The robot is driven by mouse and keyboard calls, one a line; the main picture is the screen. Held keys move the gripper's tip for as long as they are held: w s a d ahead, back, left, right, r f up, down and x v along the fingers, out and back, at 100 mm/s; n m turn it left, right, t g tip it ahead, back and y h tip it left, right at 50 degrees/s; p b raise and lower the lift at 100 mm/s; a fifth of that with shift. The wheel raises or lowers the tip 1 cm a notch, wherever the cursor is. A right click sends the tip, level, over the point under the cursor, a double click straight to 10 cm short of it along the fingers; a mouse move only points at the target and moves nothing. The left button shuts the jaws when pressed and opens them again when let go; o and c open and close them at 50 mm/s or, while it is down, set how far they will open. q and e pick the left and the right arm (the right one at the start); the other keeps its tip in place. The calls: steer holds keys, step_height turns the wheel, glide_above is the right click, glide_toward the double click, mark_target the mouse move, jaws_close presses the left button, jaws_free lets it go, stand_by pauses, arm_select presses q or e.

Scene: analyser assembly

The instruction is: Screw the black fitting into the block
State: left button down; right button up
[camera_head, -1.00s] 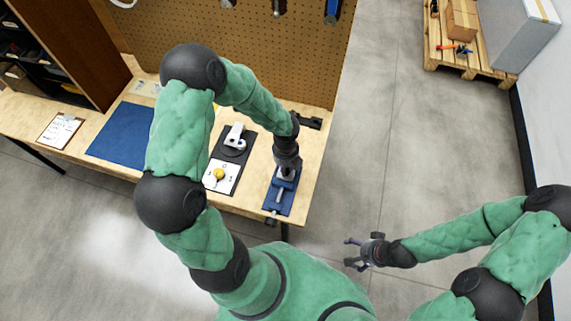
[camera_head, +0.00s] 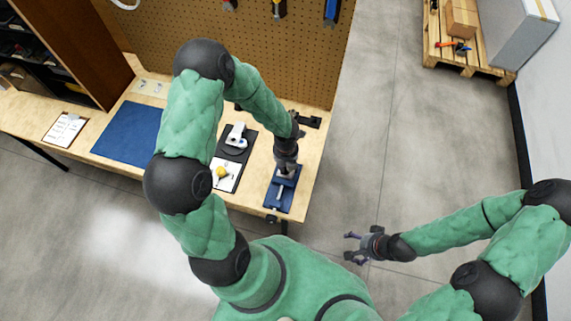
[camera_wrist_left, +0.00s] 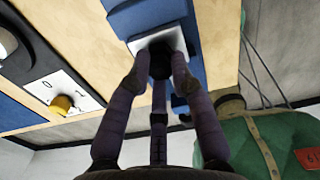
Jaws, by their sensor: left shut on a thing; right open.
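The black fitting (camera_wrist_left: 160,68) is between my left fingertips in the left wrist view, right against the pale block (camera_wrist_left: 172,40). How deep it sits in the block is hidden. The block is clamped in the blue vise (camera_wrist_left: 148,16), which also shows in the head view (camera_head: 276,200) at the right end of the bench. My left gripper (camera_head: 286,170) points down over the vise and is shut on the fitting; it fills the middle of the wrist view (camera_wrist_left: 160,80). My right gripper (camera_head: 354,246) is open and empty, off the bench over the floor.
A white panel with a yellow knob (camera_head: 221,173) and a black fixture with a white lever (camera_head: 236,134) stand left of the vise. A blue mat (camera_head: 128,134) and a clipboard (camera_head: 65,129) lie further left. The pegboard (camera_head: 285,65) rises behind the bench.

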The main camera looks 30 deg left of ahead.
arm_select(q)
steer(key=shift+d+r+m+p, duration=0.1)
steer(key=shift+r+m+p, duration=0.05)
steer(key=shift+m+p, duration=1.35)
steer(key=shift+m, duration=0.5)
steer(key=shift+f, duration=0.2)
steer(key=m+p, duration=0.2)
steer(key=shift+r+p, duration=0.2)
steer(key=shift+p, duration=0.15)
steer(key=shift+f+m+p, duration=0.1)
steer(key=shift+m+p, duration=0.35)
steer(key=shift+m, duration=0.35)
steer(key=shift+f, duration=0.1)
